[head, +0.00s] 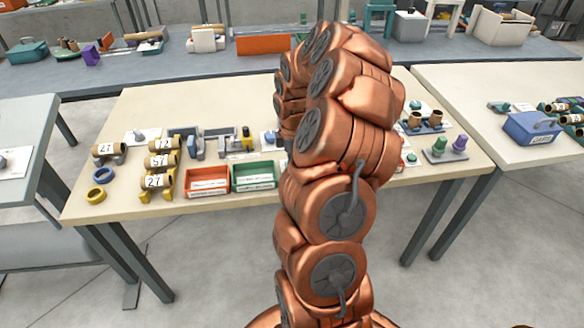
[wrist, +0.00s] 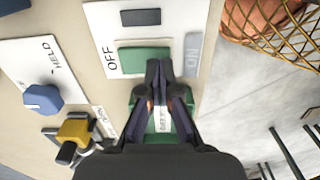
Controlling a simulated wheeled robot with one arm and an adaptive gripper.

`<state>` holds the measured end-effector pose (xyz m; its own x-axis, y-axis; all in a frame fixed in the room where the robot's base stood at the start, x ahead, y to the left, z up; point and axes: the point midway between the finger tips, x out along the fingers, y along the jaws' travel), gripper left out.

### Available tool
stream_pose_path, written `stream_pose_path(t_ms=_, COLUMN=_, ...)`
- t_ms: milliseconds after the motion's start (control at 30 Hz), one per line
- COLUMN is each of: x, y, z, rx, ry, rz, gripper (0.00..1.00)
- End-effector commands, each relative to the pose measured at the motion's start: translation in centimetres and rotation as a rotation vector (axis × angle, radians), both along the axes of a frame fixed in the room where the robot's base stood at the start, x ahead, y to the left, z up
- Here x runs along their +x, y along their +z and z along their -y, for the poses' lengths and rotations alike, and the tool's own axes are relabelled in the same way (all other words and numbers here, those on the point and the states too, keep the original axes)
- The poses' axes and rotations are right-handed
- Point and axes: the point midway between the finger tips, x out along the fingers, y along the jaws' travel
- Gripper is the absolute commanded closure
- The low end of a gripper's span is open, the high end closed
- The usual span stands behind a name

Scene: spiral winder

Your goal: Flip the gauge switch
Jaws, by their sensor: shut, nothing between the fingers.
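In the wrist view a white plate marked OFF and ON carries a green rocker (wrist: 143,60) and a dark grey rectangle (wrist: 140,17). I take it for the gauge switch. OFF is left of the rocker, ON right of it on a pale grey patch. My gripper (wrist: 164,66) is shut and empty, its tips at the rocker's lower right edge. I cannot tell whether they touch it. A green part with a small white label (wrist: 163,118) shows between the fingers, partly hidden. In the head view my arm hides the gripper and the switch.
A blue knob (wrist: 42,98) beside the word HELD and a yellow-topped clamp (wrist: 75,134) lie left of my gripper. A wire basket (wrist: 290,45) is at upper right. In the head view, orange (head: 208,182) and green (head: 254,176) bins stand at the table's front edge.

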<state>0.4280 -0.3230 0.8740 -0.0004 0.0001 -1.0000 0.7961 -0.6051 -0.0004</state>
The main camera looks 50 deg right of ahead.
Motion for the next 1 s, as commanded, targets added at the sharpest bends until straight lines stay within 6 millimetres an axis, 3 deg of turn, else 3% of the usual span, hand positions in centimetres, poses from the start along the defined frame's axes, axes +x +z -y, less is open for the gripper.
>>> stream_pose_path(t_ms=1000, x=0.0, y=-0.9, z=0.0, rx=-0.001, ry=0.000, rz=0.001, gripper=1.00)
